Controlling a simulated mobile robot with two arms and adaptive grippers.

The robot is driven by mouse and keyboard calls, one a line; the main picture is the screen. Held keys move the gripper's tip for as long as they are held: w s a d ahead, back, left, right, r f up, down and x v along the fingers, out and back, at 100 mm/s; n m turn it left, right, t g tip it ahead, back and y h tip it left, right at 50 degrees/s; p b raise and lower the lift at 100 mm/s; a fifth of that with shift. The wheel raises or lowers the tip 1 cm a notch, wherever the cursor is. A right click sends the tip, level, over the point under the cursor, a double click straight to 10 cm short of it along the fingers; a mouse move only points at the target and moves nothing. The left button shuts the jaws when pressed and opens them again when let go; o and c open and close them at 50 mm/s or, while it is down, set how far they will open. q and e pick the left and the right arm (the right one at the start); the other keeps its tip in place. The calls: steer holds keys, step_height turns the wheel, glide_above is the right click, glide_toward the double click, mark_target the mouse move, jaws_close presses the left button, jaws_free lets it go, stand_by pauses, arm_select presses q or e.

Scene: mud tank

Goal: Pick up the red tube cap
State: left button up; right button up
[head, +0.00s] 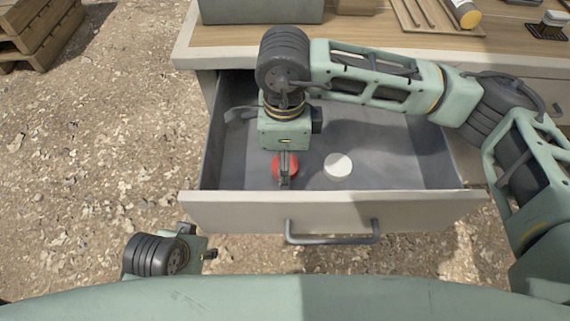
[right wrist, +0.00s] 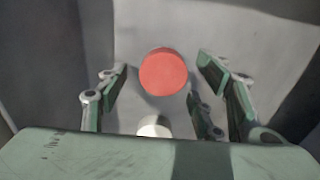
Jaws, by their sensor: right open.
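The red tube cap (head: 279,166) is a round red disc lying on the floor of the open drawer (head: 235,205), near its front wall. In the right wrist view the red cap (right wrist: 163,72) shows whole, a little beyond and between the spread fingers. My right gripper (head: 286,178) points down into the drawer over the red cap and partly hides it in the head view. The right gripper (right wrist: 160,85) is open, with nothing between its fingers. My left arm shows at the lower left of the head view, outside the drawer; its fingers cannot be made out clearly.
A white round cap (head: 338,165) lies to the right of the red one in the drawer; part of it shows in the wrist view (right wrist: 154,127). The drawer's walls and front panel stand close around. A wooden worktop (head: 370,32) with tools lies behind.

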steer(key=shift+f, duration=0.75)
steer(key=c, duration=0.8)
steer(key=shift+r, duration=0.1)
